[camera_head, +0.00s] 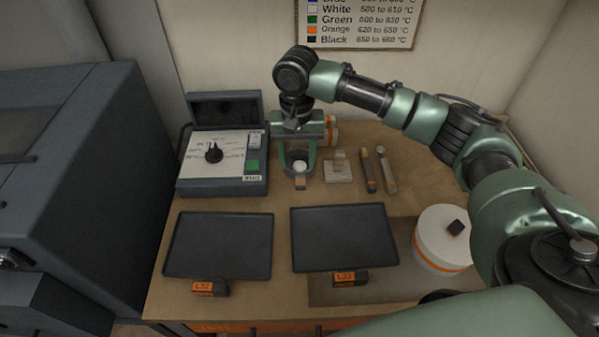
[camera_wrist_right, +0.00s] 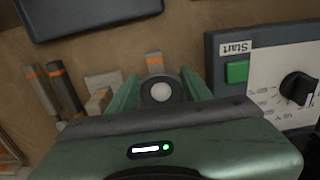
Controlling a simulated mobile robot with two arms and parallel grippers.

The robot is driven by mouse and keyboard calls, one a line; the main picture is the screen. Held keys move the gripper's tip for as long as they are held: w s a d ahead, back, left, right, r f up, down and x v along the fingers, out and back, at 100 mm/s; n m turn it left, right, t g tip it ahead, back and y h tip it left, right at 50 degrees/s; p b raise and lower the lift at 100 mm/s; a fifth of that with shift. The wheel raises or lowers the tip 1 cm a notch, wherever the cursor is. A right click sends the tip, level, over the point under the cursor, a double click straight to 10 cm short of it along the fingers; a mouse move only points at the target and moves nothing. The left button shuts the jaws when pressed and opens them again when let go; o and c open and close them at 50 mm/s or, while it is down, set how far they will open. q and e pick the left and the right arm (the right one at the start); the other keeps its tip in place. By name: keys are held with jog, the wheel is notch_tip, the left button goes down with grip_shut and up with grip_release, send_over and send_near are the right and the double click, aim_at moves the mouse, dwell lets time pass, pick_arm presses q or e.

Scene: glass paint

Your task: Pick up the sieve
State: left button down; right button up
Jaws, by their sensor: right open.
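The sieve looks to be the small dark round piece with a white centre (camera_head: 299,166) and a short orange-marked handle, at the back middle of the table. In the right wrist view the sieve (camera_wrist_right: 158,93) sits between the fingers, its handle pointing away from the wrist. My right gripper (camera_head: 297,158) is open and points down over it, one green finger on each side. It also shows in the right wrist view (camera_wrist_right: 158,90). The gripper hides part of the sieve, and I cannot tell whether a finger touches it. My left gripper is not in view.
A control box with a dial (camera_head: 222,160) stands close left of the gripper. A pale block piece (camera_head: 338,171) and two orange-banded tools (camera_head: 377,170) lie to the right. Two dark trays (camera_head: 219,244) (camera_head: 343,237) lie in front. A white tub (camera_head: 440,240) stands at the right.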

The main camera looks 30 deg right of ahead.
aim_at(300, 177)
jog(key=shift+s+d+f, duration=0.1)
jog(key=shift+f, duration=0.35)
jog(key=f, duration=0.1)
jog(key=f+p, duration=0.1)
jog(key=f, duration=0.2)
jog(key=shift+d+f+p, duration=0.3)
jog(key=shift+f, duration=0.3)
grip_shut()
